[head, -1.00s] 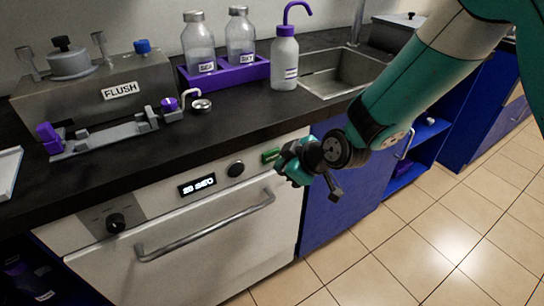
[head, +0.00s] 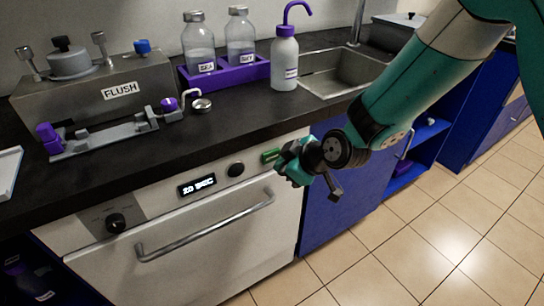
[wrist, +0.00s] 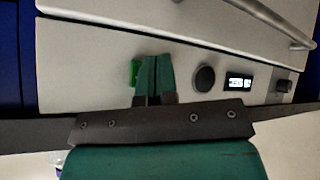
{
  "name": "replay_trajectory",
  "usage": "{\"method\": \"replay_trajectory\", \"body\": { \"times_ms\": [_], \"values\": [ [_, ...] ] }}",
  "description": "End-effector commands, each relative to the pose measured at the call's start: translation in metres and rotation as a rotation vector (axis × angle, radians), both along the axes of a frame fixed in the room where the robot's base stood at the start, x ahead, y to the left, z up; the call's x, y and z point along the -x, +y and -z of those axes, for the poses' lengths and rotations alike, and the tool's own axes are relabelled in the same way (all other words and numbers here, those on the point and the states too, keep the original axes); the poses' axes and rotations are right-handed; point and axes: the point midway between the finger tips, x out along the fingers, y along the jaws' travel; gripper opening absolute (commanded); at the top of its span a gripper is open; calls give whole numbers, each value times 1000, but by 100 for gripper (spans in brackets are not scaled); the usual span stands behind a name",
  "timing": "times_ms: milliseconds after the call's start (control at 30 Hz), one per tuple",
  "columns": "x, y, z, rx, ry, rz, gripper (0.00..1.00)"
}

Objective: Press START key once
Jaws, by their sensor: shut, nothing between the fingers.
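The START key appears to be the green key (head: 270,155) on the front panel of the white appliance (head: 200,230); no lettering on it is readable. It also shows in the wrist view (wrist: 135,72), partly hidden behind my fingers. My gripper (head: 284,169) is shut and empty, its green fingertips together right in front of the panel at the key. In the wrist view the closed fingers (wrist: 155,62) overlap the key's right side. I cannot tell whether they touch it. A lit display (head: 197,184) and a round black button (head: 236,169) lie left of the key.
A door handle (head: 205,225) sticks out below the panel, and a dark knob (head: 115,222) sits at its left. The dark countertop (head: 235,120) overhangs above. Bottles in a purple rack (head: 225,76) and a sink (head: 340,75) are on top. Tiled floor is clear at right.

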Motion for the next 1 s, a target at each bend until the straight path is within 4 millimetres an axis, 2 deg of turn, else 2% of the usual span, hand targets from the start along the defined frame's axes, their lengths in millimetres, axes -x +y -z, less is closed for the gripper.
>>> {"method": "replay_trajectory", "body": {
  "times_ms": [1000],
  "values": [
    [-10, 7, 0, 0, 0, 0, 0]
  ]
}}
